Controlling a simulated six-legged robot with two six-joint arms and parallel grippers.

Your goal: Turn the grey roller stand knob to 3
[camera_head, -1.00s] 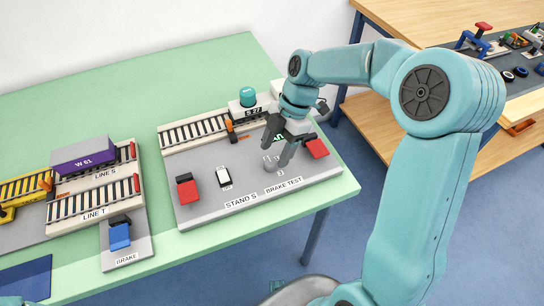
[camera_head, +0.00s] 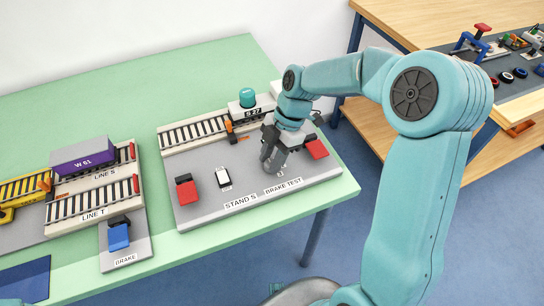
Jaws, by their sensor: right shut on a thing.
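The grey roller stand board (camera_head: 205,205) lies on the green table, with its labels "STAND S" and "BRAKE TEST" along the front edge. My right gripper (camera_head: 270,168) points down over the board just behind the "BRAKE TEST" label. It is shut on the grey knob, which the fingers mostly hide. The numbers around the knob cannot be read from here. My left gripper is not in view.
A red lever (camera_head: 187,191) and a white rocker switch (camera_head: 223,178) stand left of the knob; a red block (camera_head: 317,149) is close on the right. Left are the purple wagon (camera_head: 83,157) and blue brake lever (camera_head: 118,236).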

